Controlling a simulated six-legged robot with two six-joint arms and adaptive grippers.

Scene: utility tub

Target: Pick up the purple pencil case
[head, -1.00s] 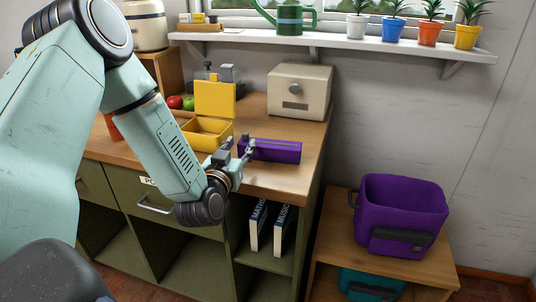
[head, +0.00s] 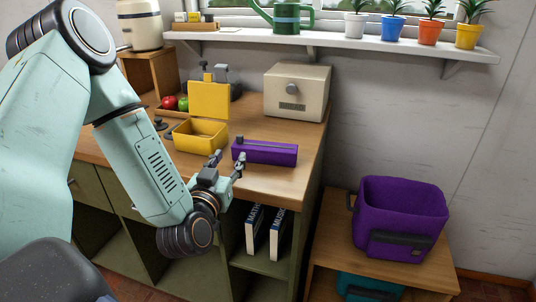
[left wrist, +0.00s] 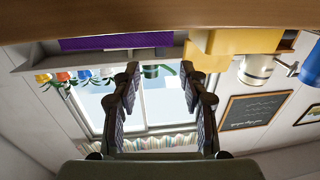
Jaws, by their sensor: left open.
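The purple pencil case (head: 265,153) lies lengthwise on the wooden countertop near its front edge, with a dark strip along its top. My left gripper (head: 228,163) is open and empty, in front of and a little left of the case, apart from it. In the left wrist view, the picture is upside down; the open fingers (left wrist: 160,75) have nothing between them. The pencil case (left wrist: 115,41) shows there beyond the fingers, toward the upper left. My right gripper is not in view.
An open yellow lunchbox (head: 200,136) stands left of the case. Red and green apples (head: 176,103) lie at the back left. A purple bin (head: 400,217) sits on a lower shelf unit at right. Countertop right of the case is clear.

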